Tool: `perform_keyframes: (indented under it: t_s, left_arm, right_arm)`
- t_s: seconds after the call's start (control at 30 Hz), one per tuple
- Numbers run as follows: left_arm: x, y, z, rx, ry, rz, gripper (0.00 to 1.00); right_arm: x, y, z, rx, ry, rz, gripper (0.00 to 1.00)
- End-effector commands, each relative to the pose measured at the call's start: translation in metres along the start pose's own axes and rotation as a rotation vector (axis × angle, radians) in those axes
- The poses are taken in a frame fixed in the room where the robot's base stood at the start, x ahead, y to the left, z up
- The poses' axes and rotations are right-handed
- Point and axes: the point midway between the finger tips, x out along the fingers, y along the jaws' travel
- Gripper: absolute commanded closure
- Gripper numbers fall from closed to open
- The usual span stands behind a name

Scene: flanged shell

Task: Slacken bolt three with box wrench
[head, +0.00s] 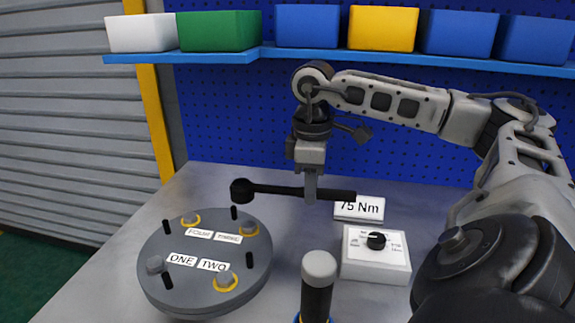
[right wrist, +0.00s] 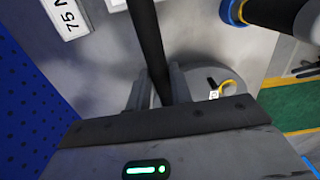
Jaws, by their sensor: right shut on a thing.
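My right gripper (head: 311,190) is shut on the handle of a black wrench (head: 275,189) and holds it roughly level in the air. The wrench's thick round head (head: 242,191) points left and appears above the far side of the round grey flange (head: 205,290). In the right wrist view the handle (right wrist: 148,40) runs between the two fingers. My left gripper is not in view.
Bolts one (head: 155,265), two (head: 225,280) and four (head: 190,218) and several black pins stand on the flange. A grey-capped black post (head: 319,268) stands in front. A white knob box (head: 376,262) and 75 Nm sign (head: 360,208) are at right. A blue shelf (head: 400,59) holds bins.

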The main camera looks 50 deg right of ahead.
Motion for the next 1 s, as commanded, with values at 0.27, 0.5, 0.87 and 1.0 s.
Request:
perform_keyframes:
  t_s: [0.27,0.5,0.87,1.0]
  left_arm:
    - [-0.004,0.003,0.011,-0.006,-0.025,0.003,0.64]
    - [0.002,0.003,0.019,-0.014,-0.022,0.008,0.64]
    - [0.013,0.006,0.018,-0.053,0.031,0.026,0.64]
    - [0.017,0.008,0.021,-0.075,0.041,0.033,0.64]
  right_arm:
    - [-0.001,0.000,0.000,-0.001,0.002,0.002,1.00]
    - [0.004,0.000,0.006,0.002,0.003,0.003,1.00]
    - [0.040,0.000,0.005,0.000,0.003,0.001,1.00]
    - [0.054,0.000,0.005,0.000,0.003,0.001,1.00]
